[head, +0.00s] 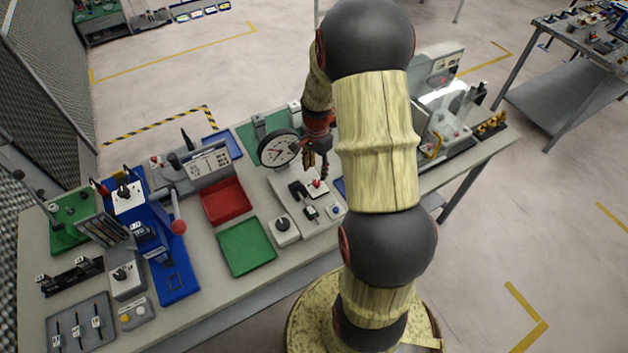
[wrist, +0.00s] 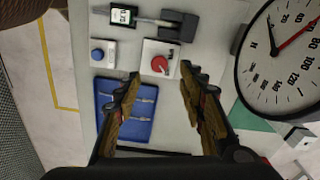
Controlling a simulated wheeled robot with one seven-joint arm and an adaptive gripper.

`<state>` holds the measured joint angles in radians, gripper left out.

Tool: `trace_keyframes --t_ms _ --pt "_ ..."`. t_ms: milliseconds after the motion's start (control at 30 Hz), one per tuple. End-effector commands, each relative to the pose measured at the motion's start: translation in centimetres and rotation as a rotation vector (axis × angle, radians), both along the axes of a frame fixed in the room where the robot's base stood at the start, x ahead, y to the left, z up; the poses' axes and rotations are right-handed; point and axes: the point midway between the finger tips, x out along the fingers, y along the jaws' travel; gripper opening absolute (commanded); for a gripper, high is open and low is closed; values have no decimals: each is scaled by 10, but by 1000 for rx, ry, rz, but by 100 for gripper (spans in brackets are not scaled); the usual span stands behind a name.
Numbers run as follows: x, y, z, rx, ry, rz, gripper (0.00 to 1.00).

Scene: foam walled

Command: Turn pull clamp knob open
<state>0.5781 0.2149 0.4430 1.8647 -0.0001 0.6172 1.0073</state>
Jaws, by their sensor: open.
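A red knob (wrist: 159,65) sits on a small white plate, and it also shows in the head view (head: 317,183). A black block with a thin rod and a labelled dark piece (wrist: 122,15) lies beside it; in the head view this looks like a small clamp (head: 310,212). I cannot tell for sure which of these is the pull clamp knob. My gripper (wrist: 159,71) is open and empty, its fingers on either side of the red knob in the wrist view. In the head view my gripper (head: 317,158) hangs above the panel, apart from the knob.
A round dial gauge (head: 279,150) stands close to my gripper and fills the right of the wrist view. A blue button (wrist: 97,54) and a blue tray (wrist: 142,130) are nearby. A red tray (head: 226,200) and a green tray (head: 246,247) lie left on the bench.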

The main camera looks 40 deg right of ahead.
Motion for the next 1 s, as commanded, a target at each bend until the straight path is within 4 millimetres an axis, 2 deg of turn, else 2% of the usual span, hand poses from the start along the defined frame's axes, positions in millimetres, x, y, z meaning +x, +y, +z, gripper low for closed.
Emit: trace_keyframes --t_ms 300,500,867,1000 --pt "-1 1 -47 3 4 2 40" --pt "-1 1 -68 2 2 3 40" --pt "-1 1 -73 1 1 4 40" --pt "-1 1 -73 1 1 4 33"
